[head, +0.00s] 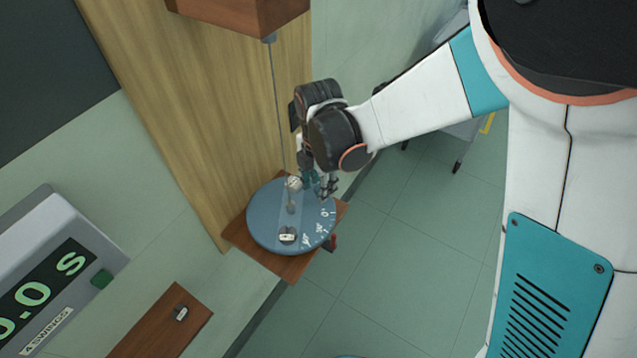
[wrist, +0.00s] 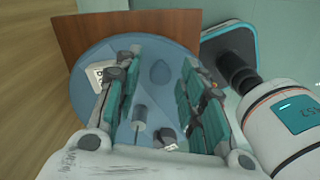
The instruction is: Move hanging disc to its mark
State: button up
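The blue disc (head: 262,225) hangs level on a thin wire (head: 277,110) from a wooden block (head: 240,15), over a small wooden shelf (head: 240,240). White lettering, including "1.0", lies along its right side. A grey peg (head: 291,208) stands at its middle; the peg also shows in the wrist view (wrist: 140,118). Small pale pieces (head: 287,236) sit on the disc. My gripper (head: 325,187) is at the disc's far right edge. In the wrist view its fingers (wrist: 162,65) are apart over the disc, with a dark blue oval between them, knob or shadow I cannot tell.
A tall wooden board (head: 190,90) stands behind the disc. A grey timer (head: 70,240) reading "0.0 s" is at left. A small switch (head: 181,313) sits on a brown panel (head: 150,330). A red piece (head: 331,243) shows by the shelf.

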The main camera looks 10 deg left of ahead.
notch_tip(320, 180, up, 12)
dwell(0.8)
